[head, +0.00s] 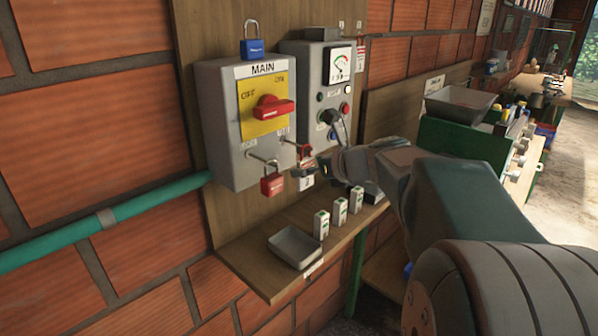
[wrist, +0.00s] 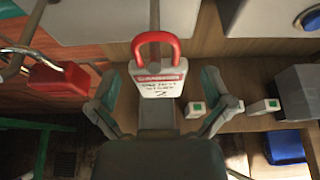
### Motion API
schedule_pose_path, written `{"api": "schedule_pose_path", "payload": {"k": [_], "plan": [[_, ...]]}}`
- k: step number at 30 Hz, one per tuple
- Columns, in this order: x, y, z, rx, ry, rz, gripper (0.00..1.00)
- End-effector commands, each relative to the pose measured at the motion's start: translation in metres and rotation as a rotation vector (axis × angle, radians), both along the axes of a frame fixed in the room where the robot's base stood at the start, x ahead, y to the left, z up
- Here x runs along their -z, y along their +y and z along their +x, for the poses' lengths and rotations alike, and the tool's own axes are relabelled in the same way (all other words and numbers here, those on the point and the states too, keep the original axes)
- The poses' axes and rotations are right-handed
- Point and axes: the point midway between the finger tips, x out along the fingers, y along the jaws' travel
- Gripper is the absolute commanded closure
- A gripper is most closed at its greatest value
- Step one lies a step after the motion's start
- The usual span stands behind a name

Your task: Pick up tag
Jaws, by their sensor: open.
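In the head view the tag (head: 307,182) shows partly below the grey MAIN box (head: 226,140), beside my gripper (head: 318,168). In the wrist view my gripper (wrist: 162,100) is open, with one finger on each side of the tag and gaps between. Whether the tag is deep between the fingertips is hard to tell.
A red padlock (head: 272,183) hangs on the peg left of the tag. Below, a wooden shelf (head: 262,277) holds a grey tray (head: 295,247) and several small white-green blocks (head: 340,212). A control panel (head: 312,90) is mounted right of the MAIN box.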

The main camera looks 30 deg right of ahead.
Motion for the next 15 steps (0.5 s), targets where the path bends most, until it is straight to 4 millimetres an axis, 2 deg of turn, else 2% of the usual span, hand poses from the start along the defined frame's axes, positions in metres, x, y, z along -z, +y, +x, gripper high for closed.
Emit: {"api": "schedule_pose_path", "payload": {"k": [3, 9, 10, 11, 12, 14, 15], "plan": [[0.0032, 0.0032, 0.0078, -0.001, -0.001, 0.001, 0.0], [0.0032, 0.003, 0.0083, 0.001, -0.001, 0.0, 0.0], [0.0032, 0.0031, 0.0082, 0.001, -0.001, 0.0, 0.05], [0.0032, 0.0031, 0.0082, 0.001, -0.001, 0.0, 0.18], [0.0032, 0.0031, 0.0082, 0.001, -0.001, 0.0, 0.36], [0.0033, 0.0031, 0.0081, 0.0, -0.001, 0.0, 0.62], [0.0033, 0.003, 0.0081, 0.0, -0.001, 0.0, 0.72]]}}
